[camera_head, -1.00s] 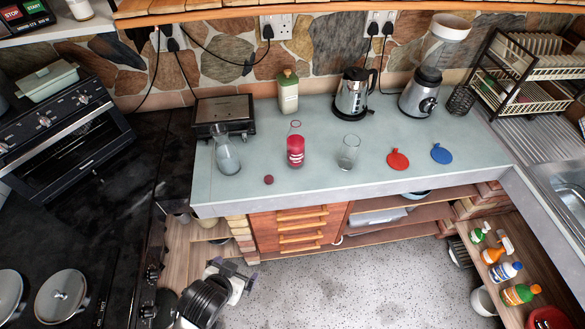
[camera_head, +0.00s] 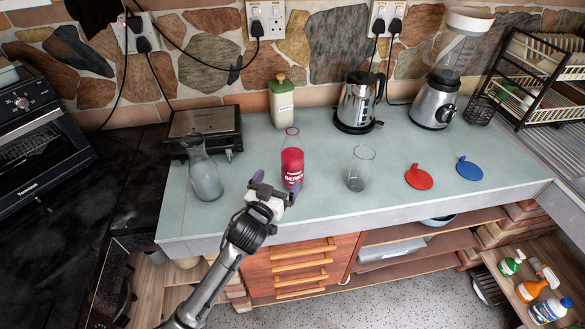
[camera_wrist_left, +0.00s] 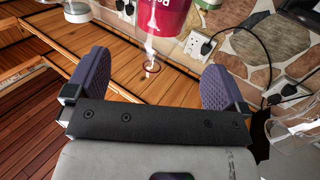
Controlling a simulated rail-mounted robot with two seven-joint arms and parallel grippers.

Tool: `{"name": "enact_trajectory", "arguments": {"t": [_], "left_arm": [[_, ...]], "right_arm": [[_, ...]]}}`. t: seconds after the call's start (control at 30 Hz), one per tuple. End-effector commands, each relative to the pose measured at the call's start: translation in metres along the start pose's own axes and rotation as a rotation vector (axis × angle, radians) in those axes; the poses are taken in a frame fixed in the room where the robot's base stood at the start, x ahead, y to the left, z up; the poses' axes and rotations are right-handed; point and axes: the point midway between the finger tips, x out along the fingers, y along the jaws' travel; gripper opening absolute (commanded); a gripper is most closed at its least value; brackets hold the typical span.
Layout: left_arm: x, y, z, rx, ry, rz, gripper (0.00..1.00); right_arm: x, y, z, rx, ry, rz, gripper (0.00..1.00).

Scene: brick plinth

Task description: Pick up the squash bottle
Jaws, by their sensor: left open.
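The squash bottle (camera_head: 292,165) is clear with a red lower part and a reddish ring at its open top. It stands upright on the grey-blue worktop (camera_head: 328,197). My left gripper (camera_head: 275,187) is open and empty at the worktop's front edge, just in front of the bottle and slightly left of it. In the left wrist view the bottle's red part (camera_wrist_left: 164,16) shows upside down at the top, beyond and between the two purple fingers of my left gripper (camera_wrist_left: 154,62). They look apart from it. My right gripper is out of view.
A glass carafe (camera_head: 204,172) stands left of the bottle, an empty glass (camera_head: 360,170) right of it. A green container (camera_head: 281,100), a kettle (camera_head: 358,101) and a grill (camera_head: 203,128) stand behind. Red (camera_head: 419,177) and blue (camera_head: 469,169) lids lie right.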

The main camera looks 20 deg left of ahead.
Motion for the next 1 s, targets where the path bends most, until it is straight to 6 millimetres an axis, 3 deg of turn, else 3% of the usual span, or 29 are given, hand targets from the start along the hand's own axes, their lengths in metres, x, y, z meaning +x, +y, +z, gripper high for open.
{"name": "enact_trajectory", "arguments": {"t": [0.1, 0.3, 0.63, 1.0], "left_arm": [[0.023, 0.000, -0.001, 0.001, 0.001, -0.001, 1.00], [0.049, 0.000, 0.000, 0.000, -0.001, 0.000, 1.00], [0.067, 0.000, 0.000, 0.000, -0.001, -0.001, 1.00], [0.107, 0.000, 0.001, 0.000, -0.002, 0.000, 1.00]], "right_arm": [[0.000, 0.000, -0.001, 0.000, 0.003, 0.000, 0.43], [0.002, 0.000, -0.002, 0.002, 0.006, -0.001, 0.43], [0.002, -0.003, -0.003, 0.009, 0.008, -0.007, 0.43], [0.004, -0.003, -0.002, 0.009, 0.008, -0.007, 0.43]]}}
